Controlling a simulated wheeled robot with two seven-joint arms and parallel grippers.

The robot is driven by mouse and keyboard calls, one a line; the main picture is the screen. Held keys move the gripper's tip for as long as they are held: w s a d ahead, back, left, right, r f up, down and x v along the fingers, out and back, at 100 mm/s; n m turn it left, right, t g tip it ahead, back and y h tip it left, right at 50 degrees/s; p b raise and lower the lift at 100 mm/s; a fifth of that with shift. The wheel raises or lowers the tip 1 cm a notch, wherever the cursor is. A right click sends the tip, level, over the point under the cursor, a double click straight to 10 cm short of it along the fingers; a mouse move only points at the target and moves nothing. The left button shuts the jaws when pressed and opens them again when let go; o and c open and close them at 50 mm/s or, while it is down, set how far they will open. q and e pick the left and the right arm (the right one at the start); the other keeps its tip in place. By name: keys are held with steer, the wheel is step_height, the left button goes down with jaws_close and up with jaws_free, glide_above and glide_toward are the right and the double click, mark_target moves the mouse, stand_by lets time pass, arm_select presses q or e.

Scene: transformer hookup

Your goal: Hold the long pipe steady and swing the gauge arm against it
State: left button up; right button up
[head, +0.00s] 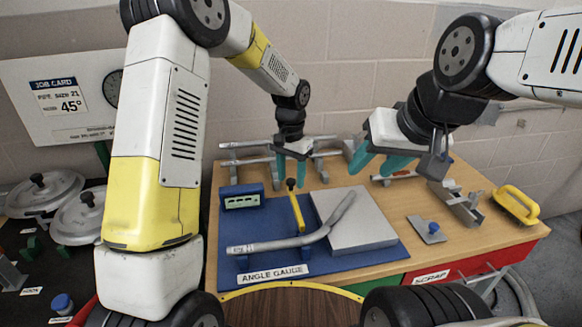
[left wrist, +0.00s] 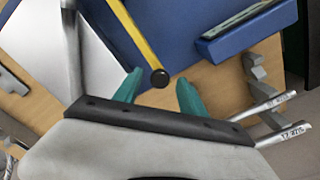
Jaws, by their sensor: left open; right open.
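The long pipe (head: 284,243) is grey and bent upward at its right part. It lies over the blue angle gauge mat (head: 290,258), its right end over a grey plate (head: 358,228). The yellow gauge arm (head: 296,208) with a black knob (head: 291,184) stands behind the pipe, its near end close to the pipe; contact cannot be told. My left gripper (head: 291,176) is open above the knob. In the left wrist view the knob (left wrist: 160,78) shows between the open green fingertips (left wrist: 162,88), not gripped. My right gripper (head: 376,172) is open and empty above the table's right half.
A blue display box (head: 241,197) stands left of the gauge arm. Straight pipes (head: 262,143) lie on a rack at the back. A yellow handle (head: 517,204), a metal clamp (head: 461,207) and a small plate with a blue knob (head: 427,230) are at right. Lidded pots (head: 43,192) stand far left.

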arm_select(q)
steer(key=shift+f, duration=0.15)
jaws_close()
stand_by(1.4)
